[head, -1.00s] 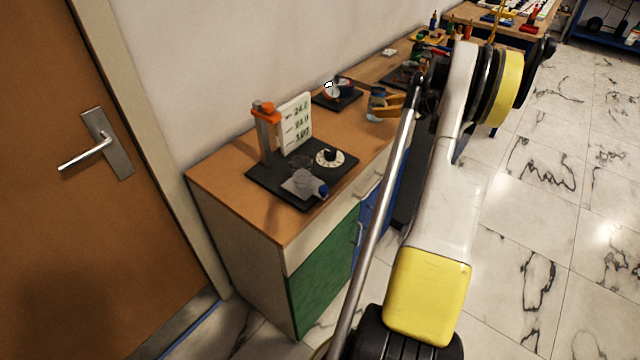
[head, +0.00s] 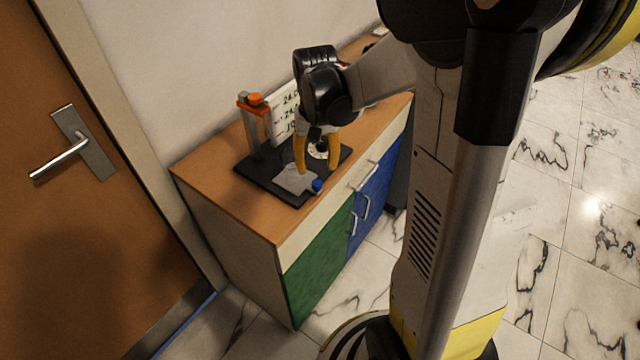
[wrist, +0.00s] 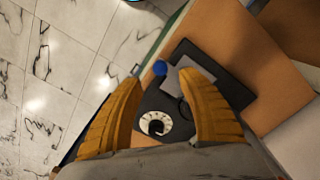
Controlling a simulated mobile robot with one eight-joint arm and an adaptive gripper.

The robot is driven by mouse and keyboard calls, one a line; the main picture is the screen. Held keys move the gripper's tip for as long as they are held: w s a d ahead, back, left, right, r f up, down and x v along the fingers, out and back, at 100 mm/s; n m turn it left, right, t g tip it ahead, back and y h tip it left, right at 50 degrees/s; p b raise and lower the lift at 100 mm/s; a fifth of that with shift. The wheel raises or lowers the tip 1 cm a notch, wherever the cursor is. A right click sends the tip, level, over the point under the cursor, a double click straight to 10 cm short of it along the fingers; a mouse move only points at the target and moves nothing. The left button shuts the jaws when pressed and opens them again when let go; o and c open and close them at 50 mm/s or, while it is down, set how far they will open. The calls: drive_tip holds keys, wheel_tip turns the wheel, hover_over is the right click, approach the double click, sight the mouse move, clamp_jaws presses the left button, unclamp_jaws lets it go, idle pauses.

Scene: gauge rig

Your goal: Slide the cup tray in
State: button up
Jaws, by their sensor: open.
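The cup tray (head: 291,179) is a grey plate with a blue knob (head: 318,186) on its front end. It lies low on the black base of the gauge rig (head: 262,178), with the knob at the base's front edge. In the wrist view the blue knob (wrist: 160,68) shows between the fingertips, and part of the grey tray (wrist: 181,78) shows beside it. My gripper (head: 317,168) is open, its yellow fingers pointing down above the rig near the tray.
An orange-topped post (head: 252,112) and a white number card (head: 285,108) stand at the rig's back. A white dial (wrist: 155,124) sits beside the tray. The cabinet (head: 225,205) has green and blue doors. A door (head: 90,240) is at left.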

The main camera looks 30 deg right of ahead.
sight(316, 182)
wheel_tip(316, 182, down, 7)
drive_tip(key=shift+f+b, duration=0.1)
drive_tip(key=shift+b, duration=1.1)
clamp_jaws()
drive_tip(key=shift+w, duration=0.15)
